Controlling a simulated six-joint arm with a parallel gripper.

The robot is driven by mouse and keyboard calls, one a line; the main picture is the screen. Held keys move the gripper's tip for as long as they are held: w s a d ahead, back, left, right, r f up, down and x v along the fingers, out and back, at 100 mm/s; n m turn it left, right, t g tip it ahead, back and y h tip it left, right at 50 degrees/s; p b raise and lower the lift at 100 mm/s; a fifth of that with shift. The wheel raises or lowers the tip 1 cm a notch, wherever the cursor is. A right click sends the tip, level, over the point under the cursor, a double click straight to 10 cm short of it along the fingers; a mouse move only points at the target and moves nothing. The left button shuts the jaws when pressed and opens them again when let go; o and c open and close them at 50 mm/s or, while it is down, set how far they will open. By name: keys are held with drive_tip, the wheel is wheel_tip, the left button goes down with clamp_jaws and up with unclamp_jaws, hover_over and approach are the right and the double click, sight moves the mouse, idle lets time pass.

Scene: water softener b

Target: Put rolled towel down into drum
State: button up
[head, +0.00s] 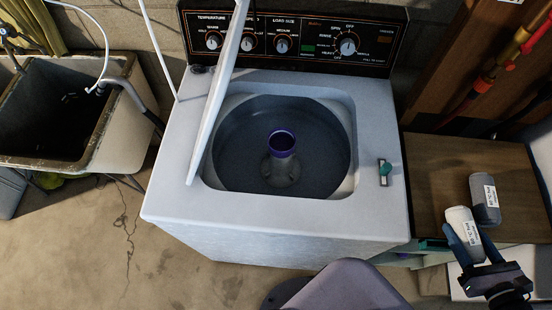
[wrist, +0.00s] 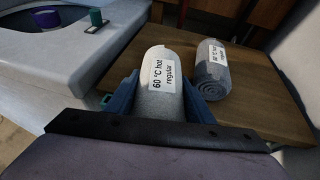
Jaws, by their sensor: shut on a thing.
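My gripper (head: 467,236) is at the lower right in the head view, over the wooden surface beside the washer. Its blue fingers are shut on a light grey rolled towel (head: 461,220), one finger on each side. In the wrist view the held towel (wrist: 158,84) has a label reading "60 °C hot regular". A darker grey rolled towel (head: 485,203) lies just to the right, also labelled, and shows in the wrist view (wrist: 212,75). The open drum (head: 238,150) is in the white washer, to the left of my gripper. Whether the held towel touches the wood is unclear.
The washer's raised lid (head: 212,120) slants along the left of the opening. A purple-rimmed agitator (head: 282,143) stands in the drum's middle. A green-topped item (head: 385,170) sits on the washer's right rim. The wooden top (head: 430,165) is otherwise clear.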

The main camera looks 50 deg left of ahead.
drive_tip(key=shift+a+r, duration=0.1)
idle(0.3)
